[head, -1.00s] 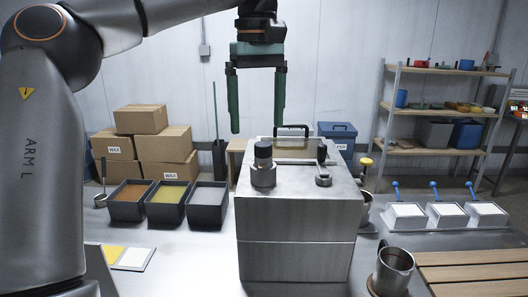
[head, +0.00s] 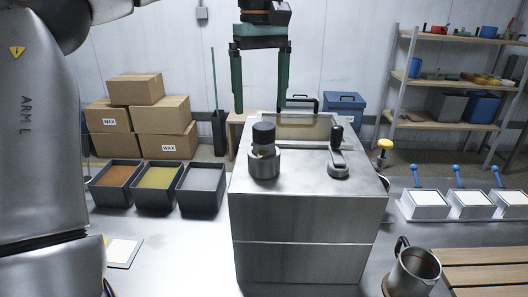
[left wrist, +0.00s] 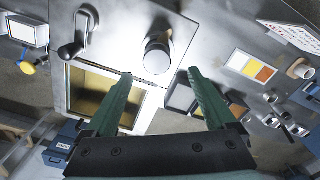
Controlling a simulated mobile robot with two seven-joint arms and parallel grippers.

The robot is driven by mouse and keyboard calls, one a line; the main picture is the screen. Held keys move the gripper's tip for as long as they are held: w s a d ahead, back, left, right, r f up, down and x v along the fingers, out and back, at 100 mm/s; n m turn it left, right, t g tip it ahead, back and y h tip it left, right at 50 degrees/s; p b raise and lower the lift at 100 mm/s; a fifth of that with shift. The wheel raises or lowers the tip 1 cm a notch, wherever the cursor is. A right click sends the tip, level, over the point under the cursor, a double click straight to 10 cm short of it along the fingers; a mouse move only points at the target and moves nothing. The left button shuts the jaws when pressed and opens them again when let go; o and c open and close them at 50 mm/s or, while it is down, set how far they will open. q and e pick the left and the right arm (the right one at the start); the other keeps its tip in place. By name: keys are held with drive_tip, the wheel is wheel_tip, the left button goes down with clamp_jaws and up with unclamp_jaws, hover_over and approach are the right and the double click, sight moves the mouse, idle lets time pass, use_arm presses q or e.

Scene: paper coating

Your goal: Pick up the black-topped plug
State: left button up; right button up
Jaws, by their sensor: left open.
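The black-topped plug (head: 263,138) stands upright in a round metal collar on top of a steel box (head: 308,203), at its left. In the left wrist view the plug (left wrist: 157,55) shows beyond the fingertips, roughly between their lines. My left gripper (head: 260,110) is open and empty, above and behind the plug in the head view, fingers pointing down. Its green fingers also show wide apart in the left wrist view (left wrist: 161,78). Nothing touches the plug. My right gripper is not in view.
A black-handled lever (head: 337,158) stands right of the plug, and a framed window (head: 293,130) lies behind it. Three bins, including a grey-filled one (head: 202,185), stand left of the box. A metal jug (head: 412,270) stands at the front right.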

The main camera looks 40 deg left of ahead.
sight(264, 126)
use_arm(q)
drive_tip(key=f, duration=0.5)
drive_tip(key=f+b, duration=0.1)
drive_tip(key=f, duration=0.1)
drive_tip(key=shift+w+d+f, duration=0.1)
drive_tip(key=shift+d+f, duration=0.15)
drive_tip(key=shift+f, duration=0.15)
clamp_jaws()
idle(0.3)
drive_tip(key=shift+r, duration=0.1)
